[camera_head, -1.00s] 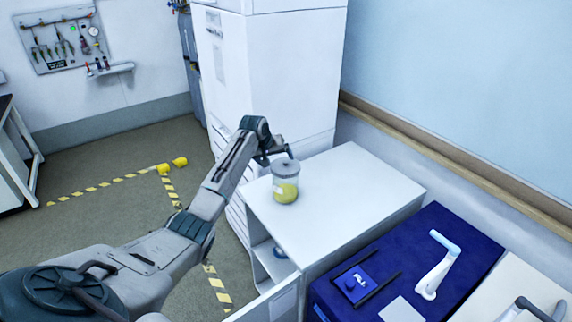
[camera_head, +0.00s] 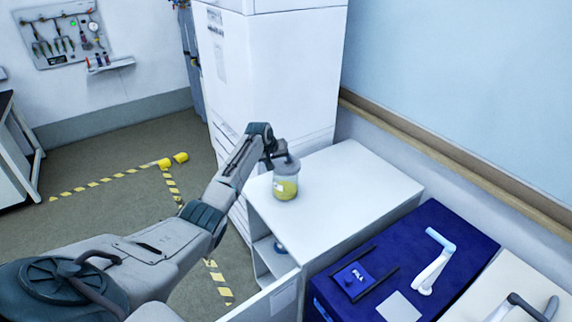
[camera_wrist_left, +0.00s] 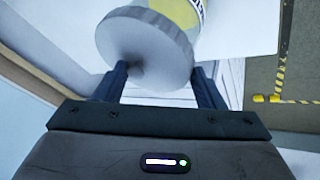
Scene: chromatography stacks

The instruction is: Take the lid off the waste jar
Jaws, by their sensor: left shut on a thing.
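The waste jar (camera_head: 285,188) is a clear jar with yellow contents and a pale label. It stands upright on the white cabinet top (camera_head: 345,205), near its left edge. Its grey round lid (camera_head: 287,163) is at the jar's mouth; I cannot tell whether there is a gap under it. My right gripper is not in view.
A tall white instrument stack (camera_head: 270,80) stands behind the cabinet. A dark blue surface (camera_head: 440,230) with a pale blue-tipped arm-like device (camera_head: 436,260) lies to the right. The cabinet top right of the jar is clear.

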